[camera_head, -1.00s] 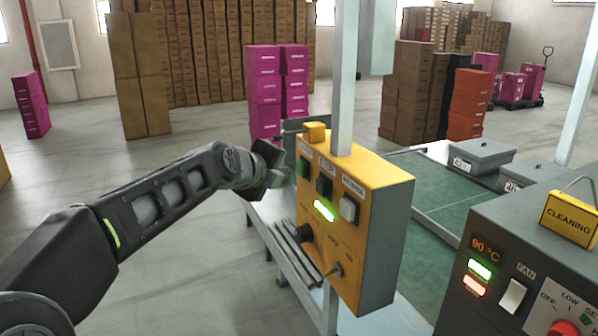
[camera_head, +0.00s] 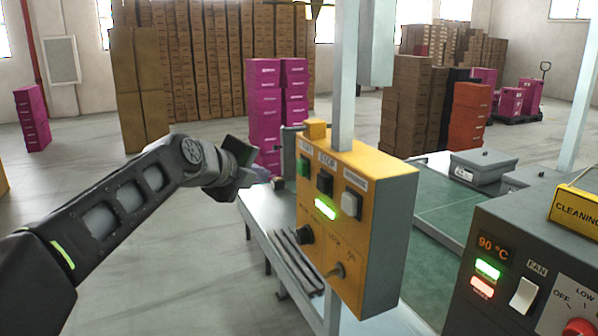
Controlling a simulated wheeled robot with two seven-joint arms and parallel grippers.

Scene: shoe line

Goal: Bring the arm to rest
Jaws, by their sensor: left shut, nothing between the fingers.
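My left gripper (camera_head: 245,165) is at the end of my left arm, which comes in from the left edge. It is shut and empty, held in the air to the left of the yellow control box (camera_head: 352,215). It is apart from the box's face and its buttons. The fingertips are dark and partly turned away. My right gripper is not in view.
The control box hangs on a grey post (camera_head: 343,80) above a pale bench (camera_head: 262,212). A grey machine panel (camera_head: 480,225) stands at the right. A green worktop (camera_head: 440,200) lies behind. Magenta boxes (camera_head: 263,110) stand beyond. The floor at left is clear.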

